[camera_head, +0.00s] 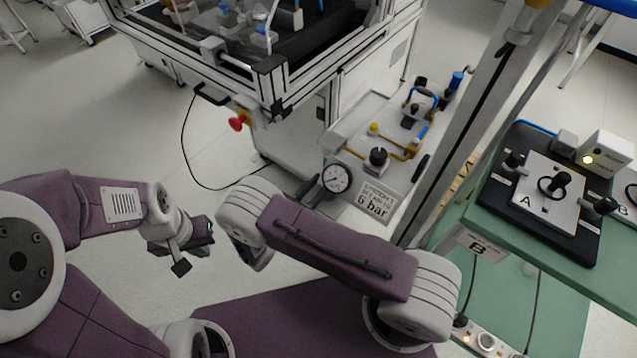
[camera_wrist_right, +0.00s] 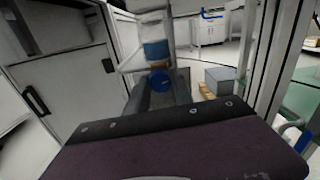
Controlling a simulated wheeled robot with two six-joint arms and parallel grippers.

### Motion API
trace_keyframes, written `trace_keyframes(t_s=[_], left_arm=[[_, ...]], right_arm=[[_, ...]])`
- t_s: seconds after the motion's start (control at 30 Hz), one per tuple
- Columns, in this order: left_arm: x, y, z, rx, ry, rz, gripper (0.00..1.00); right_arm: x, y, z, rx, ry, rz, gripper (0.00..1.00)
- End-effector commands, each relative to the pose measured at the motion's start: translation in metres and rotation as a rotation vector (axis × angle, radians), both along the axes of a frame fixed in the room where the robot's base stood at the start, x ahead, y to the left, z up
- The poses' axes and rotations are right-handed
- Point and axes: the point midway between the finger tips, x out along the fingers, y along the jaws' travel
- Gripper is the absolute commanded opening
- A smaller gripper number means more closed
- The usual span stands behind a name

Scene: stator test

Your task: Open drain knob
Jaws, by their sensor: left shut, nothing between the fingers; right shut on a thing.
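The drain knob appears to be the round blue knob (camera_wrist_right: 160,80) in the right wrist view, below a pale cylinder with a blue band (camera_wrist_right: 156,48). My right gripper (camera_wrist_right: 158,92) is shut on this blue knob, with a dark finger on each side of it. Which way the knob is turned cannot be told. In the head view my right forearm hides the right gripper and the knob. My left gripper (camera_head: 198,243) is shut and empty, over the floor left of my right arm.
A pressure gauge (camera_head: 337,178) and a "6 bar" sign (camera_head: 376,201) sit beside a pale panel with valves (camera_head: 378,158). A white machine frame (camera_head: 285,95) stands behind. A green bench (camera_head: 545,255) with a black test fixture (camera_head: 495,207) is at right.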

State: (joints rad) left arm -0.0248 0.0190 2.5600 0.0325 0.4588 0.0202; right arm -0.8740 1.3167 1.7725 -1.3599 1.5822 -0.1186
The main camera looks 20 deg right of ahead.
Motion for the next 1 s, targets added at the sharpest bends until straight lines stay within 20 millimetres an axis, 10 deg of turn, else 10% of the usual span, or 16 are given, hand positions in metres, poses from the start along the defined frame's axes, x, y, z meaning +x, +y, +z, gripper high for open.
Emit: trace_keyframes(t_s=[1.0], left_arm=[[0.000, 0.000, 0.017, 0.000, 0.000, 0.000, 0.00]], right_arm=[[0.000, 0.000, -0.001, -0.219, 0.284, -0.002, 0.00]])
